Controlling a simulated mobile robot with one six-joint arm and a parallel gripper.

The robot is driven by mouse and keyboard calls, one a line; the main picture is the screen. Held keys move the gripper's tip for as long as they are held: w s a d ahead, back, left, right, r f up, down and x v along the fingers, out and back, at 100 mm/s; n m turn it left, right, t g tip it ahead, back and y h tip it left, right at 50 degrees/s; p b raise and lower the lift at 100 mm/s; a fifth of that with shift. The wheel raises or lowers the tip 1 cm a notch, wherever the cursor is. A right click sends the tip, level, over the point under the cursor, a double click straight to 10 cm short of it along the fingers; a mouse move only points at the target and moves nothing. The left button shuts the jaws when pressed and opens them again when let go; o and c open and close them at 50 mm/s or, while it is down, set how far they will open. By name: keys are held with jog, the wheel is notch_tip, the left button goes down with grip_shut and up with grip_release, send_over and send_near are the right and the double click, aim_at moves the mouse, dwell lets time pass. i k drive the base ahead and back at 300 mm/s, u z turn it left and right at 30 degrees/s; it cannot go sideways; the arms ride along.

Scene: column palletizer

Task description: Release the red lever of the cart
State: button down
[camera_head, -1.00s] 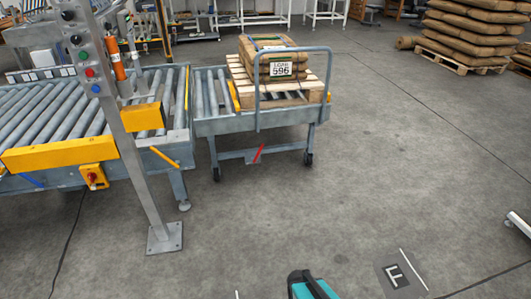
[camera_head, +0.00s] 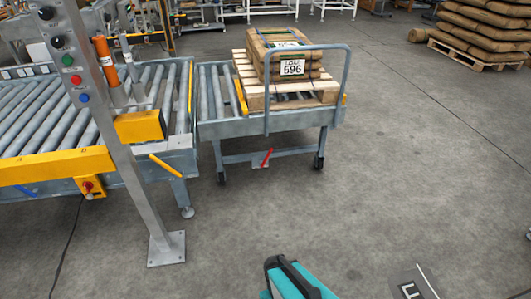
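The grey roller cart (camera_head: 262,124) stands against the right end of the roller conveyor, with a blue-grey push frame on its right side. The red lever (camera_head: 267,157) sits low on the cart's lower crossbar, tilted with its upper end to the right. The cart bears a wooden pallet (camera_head: 290,101) with brown sacks (camera_head: 264,62) labelled "LOAD 596". A teal and black part of my own body shows at the bottom edge. My gripper cannot be made out in this view.
A grey post (camera_head: 132,180) with buttons stands on a floor plate in front of the conveyor (camera_head: 55,168). A yellow handle (camera_head: 165,165) sticks out from the conveyor's end. Stacked sacks (camera_head: 485,35) stand at the back right. The floor right of the cart is clear.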

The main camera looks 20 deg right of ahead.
aim_at(267, 158)
jog(key=u, duration=0.45)
jog(key=i, duration=1.3)
jog(key=u, duration=0.15)
